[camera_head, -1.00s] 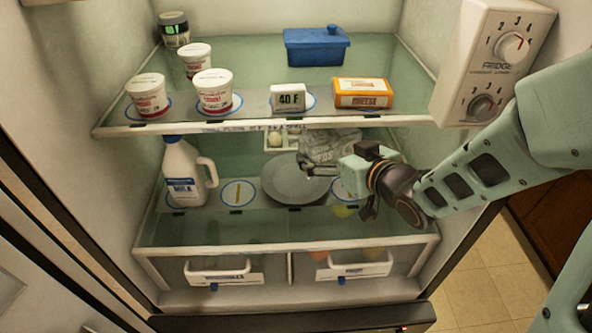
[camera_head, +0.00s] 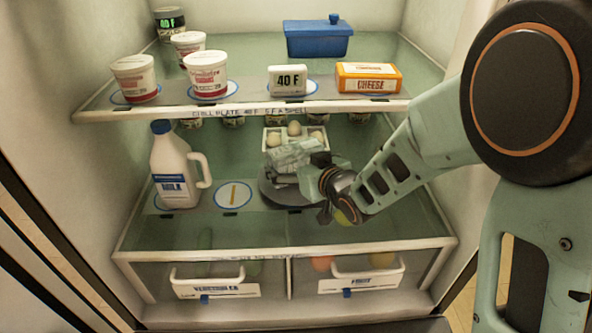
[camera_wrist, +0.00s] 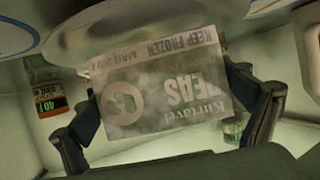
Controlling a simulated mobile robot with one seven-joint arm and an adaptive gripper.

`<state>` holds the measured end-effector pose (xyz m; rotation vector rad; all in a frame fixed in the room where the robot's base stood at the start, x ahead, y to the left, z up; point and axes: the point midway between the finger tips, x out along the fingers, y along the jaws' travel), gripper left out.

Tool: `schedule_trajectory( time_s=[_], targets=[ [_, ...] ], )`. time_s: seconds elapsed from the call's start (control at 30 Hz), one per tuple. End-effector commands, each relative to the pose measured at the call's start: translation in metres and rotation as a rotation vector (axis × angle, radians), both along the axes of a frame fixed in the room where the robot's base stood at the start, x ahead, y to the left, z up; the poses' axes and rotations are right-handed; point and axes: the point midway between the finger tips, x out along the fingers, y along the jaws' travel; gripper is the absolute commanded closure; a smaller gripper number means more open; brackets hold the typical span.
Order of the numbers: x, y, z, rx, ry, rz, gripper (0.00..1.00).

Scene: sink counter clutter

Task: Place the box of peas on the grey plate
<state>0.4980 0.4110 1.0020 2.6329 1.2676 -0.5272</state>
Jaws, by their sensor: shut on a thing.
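The box of peas (camera_head: 292,155) is pale grey and is held over the back part of the grey plate (camera_head: 281,196) on the fridge's middle shelf. Whether its underside touches the plate is not clear. My gripper (camera_head: 308,176) comes in from the right and is shut on the box. In the wrist view, the box (camera_wrist: 165,85) sits between the two fingers, its "PEAS" print upside down. The plate (camera_wrist: 115,28) shows behind it. The box and gripper hide part of the plate in the head view.
A milk jug (camera_head: 176,168) stands left of the plate, beside an empty ringed spot (camera_head: 234,195). An egg tray (camera_head: 295,138) is behind the box.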

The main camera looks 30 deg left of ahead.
Motion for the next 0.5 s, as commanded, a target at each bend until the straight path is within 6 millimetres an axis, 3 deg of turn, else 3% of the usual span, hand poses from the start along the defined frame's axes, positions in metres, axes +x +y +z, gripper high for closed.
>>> schedule_trajectory(
  time_s=[0.5],
  targets=[
    [0.0006, 0.0003, -0.0094, 0.003, -0.004, 0.000, 0.45]
  ],
)
